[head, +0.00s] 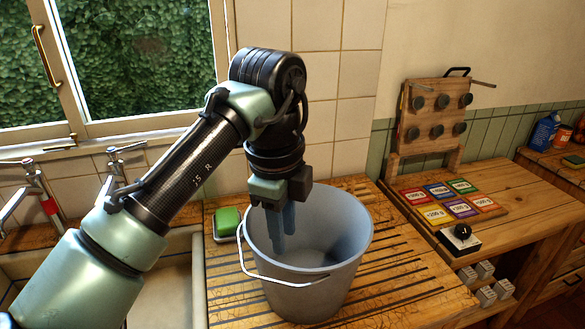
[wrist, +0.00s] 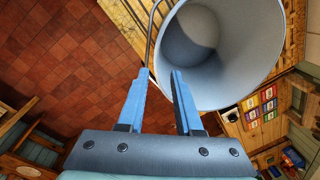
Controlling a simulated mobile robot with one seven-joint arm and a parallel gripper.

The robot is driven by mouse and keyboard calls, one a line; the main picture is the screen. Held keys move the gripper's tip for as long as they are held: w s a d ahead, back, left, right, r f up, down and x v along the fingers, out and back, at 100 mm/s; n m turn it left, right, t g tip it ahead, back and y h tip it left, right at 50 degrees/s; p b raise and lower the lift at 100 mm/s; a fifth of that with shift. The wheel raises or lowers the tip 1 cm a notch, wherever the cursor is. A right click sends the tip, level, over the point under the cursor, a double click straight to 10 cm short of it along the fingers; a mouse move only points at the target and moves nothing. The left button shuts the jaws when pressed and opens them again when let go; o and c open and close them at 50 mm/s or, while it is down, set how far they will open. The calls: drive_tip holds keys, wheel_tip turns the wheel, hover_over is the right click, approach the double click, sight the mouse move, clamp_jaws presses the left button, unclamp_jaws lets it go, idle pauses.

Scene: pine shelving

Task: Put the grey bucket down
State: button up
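The grey bucket (head: 330,285) is upright and appears to rest on the slatted wooden drainboard (head: 405,290). Its wire handle (head: 241,255) hangs down over the left and front side. In the wrist view, the bucket's mouth (wrist: 235,85) fills the upper right, with the handle (wrist: 150,35) along its left. My gripper (head: 283,240) points down over the bucket's mouth in the head view.
A green sponge (head: 227,221) lies left of the bucket, beside the sink (head: 165,290). To the right is a wooden counter with coloured cards (head: 450,200), a knob box (head: 460,240) and a pegboard (head: 430,115). The drainboard right of the bucket is clear.

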drive_tip(key=w+d+r+n+t+h, duration=0.1)
drive_tip(key=w+d+r+t+h, duration=0.15)
drive_tip(key=d, duration=0.45)
drive_tip(key=w+d+r+t+h, duration=0.1)
drive_tip(key=w+d+r+t, duration=0.15)
drive_tip(key=d, duration=0.45)
drive_tip(key=s+d+r+n+t+h, duration=0.1)
drive_tip(key=d+r+n+t+h, duration=0.2)
drive_tip(key=r, duration=0.4)
drive_tip(key=s+d+r+n+t+h, duration=0.1)
drive_tip(key=d+r+n+t+h, duration=0.2)
drive_tip(key=r, duration=0.4)
drive_tip(key=s+a+r+n+t+y, duration=0.2)
drive_tip(key=s+a+r+n+t, duration=0.45)
drive_tip(key=r+t, duration=0.35)
drive_tip(key=s+a+r+n+t+y, duration=0.5)
drive_tip(key=s+a+n+y, duration=0.3)
drive_tip(key=s+a, duration=0.1)
drive_tip(key=shift+s+a+n, duration=0.35)
drive_tip(key=shift+a, duration=0.55)
